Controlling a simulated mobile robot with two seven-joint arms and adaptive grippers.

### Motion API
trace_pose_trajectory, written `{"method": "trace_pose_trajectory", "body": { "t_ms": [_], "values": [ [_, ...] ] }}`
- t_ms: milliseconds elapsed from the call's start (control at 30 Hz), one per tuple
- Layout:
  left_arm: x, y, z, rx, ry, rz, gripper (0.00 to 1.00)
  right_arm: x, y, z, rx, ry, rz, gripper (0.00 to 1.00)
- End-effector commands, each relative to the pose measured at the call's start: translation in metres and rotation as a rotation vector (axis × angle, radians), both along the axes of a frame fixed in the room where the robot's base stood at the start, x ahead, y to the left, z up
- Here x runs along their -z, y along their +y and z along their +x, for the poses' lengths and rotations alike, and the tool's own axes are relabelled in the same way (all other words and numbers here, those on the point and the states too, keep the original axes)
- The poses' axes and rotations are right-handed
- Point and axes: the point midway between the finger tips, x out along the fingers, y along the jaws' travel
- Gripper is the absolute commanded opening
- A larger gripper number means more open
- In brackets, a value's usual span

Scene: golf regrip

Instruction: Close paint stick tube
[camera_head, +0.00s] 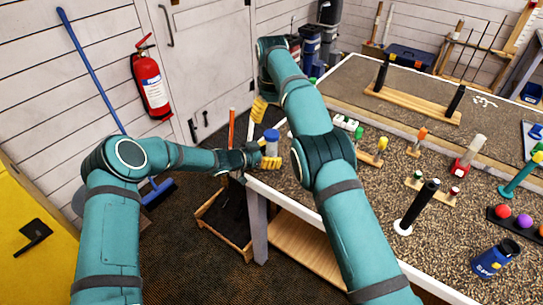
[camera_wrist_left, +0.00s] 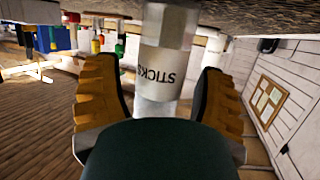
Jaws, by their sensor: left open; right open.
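The paint stick tube (camera_head: 271,148) stands upright at the near left corner of the workbench, with a blue top (camera_head: 272,134). In the left wrist view the tube (camera_wrist_left: 164,62) has a pale label reading "STICKS" and sits between the two orange-yellow fingers. My left gripper (camera_head: 269,160) is open around the tube, low on its body, with gaps on both sides in the wrist view. My right gripper (camera_head: 261,106) is open above and slightly left of the tube, partly hidden by its own arm. Whether the blue top is fully seated cannot be told.
The speckled workbench (camera_head: 350,215) carries wooden racks with coloured pegs (camera_head: 371,151), a black-and-white upright grip (camera_head: 418,205) and a blue cup (camera_head: 494,259). A red extinguisher (camera_head: 151,82) and a blue broom (camera_head: 95,75) are at the wall. A wooden crate (camera_head: 225,225) stands on the floor.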

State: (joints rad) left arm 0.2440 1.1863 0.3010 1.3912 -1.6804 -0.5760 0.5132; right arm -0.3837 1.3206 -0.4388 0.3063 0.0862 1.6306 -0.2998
Motion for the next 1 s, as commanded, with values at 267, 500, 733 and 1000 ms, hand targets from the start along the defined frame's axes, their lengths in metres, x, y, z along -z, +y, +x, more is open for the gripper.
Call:
{"method": "trace_pose_trajectory", "body": {
  "t_ms": [267, 500, 733, 1000],
  "values": [
    [-0.013, 0.034, -0.019, -0.003, 0.000, 0.002, 0.70, 0.000, 0.000, 0.000, 0.000, 0.000, 0.000, 0.79],
    [-0.026, 0.073, -0.044, -0.003, 0.000, 0.002, 0.70, 0.000, 0.000, 0.000, 0.000, 0.000, 0.000, 0.79],
    [-0.033, 0.094, -0.057, -0.001, 0.000, 0.001, 0.70, 0.000, 0.000, 0.000, 0.000, 0.000, 0.000, 0.79],
    [-0.035, 0.097, -0.059, 0.000, 0.001, 0.001, 0.70, 0.000, 0.000, 0.000, 0.000, 0.000, 0.000, 0.79]
  ]
}}
